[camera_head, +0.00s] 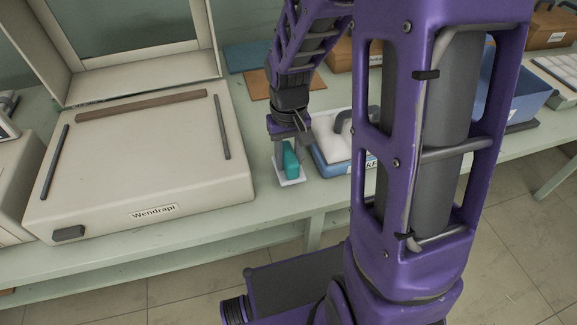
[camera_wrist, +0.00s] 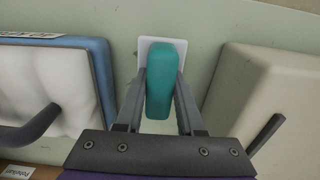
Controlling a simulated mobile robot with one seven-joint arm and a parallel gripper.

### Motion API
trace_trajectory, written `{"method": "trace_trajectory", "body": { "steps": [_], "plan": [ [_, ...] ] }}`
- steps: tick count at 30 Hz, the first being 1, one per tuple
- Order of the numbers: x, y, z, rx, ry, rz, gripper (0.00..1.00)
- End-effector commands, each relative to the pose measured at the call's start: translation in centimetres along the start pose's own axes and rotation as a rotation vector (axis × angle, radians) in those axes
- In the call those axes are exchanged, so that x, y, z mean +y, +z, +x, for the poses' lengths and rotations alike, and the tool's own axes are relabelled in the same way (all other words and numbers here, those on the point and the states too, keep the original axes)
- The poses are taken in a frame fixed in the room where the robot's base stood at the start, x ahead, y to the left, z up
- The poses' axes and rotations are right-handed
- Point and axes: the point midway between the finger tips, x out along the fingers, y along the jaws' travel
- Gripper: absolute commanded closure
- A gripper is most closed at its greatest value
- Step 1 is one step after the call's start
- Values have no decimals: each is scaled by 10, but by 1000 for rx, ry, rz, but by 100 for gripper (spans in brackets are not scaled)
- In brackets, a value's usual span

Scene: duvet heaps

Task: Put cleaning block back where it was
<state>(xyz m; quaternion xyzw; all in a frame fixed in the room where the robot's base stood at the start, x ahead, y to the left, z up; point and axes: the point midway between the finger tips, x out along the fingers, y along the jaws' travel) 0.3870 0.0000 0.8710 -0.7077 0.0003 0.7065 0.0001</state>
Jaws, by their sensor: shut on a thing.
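The cleaning block (camera_head: 291,159) is a teal, rounded block. It also shows in the wrist view (camera_wrist: 165,80), upright between the two fingers. My gripper (camera_head: 289,153) is shut on it, with a finger against each side in the wrist view (camera_wrist: 162,92). A small white pad (camera_head: 291,182) lies on the bench under the block, and its edge shows behind the block in the wrist view (camera_wrist: 147,45). The block is over the pad; I cannot tell whether it touches it. The block's lower end is partly hidden.
A large cream machine labelled Wendrapi (camera_head: 140,165) stands left of the pad with its lid up. A blue-and-white box with a dark handle (camera_head: 335,140) stands close on the right. The pale green bench (camera_head: 260,215) is bare in front. Blue and brown boxes stand further right.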

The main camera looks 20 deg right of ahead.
Motion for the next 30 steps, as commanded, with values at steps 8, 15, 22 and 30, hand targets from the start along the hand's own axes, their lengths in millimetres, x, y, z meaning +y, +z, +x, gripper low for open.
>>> {"method": "trace_trajectory", "body": {
  "steps": [8, 15, 22, 30],
  "plan": [
    [0, 0, 27, -1, 0, 0, 100],
    [0, 0, 30, -1, 0, 0, 100],
    [0, 0, 30, -1, 0, 0, 33],
    [0, 0, 27, -1, 0, 0, 33]
  ]
}}
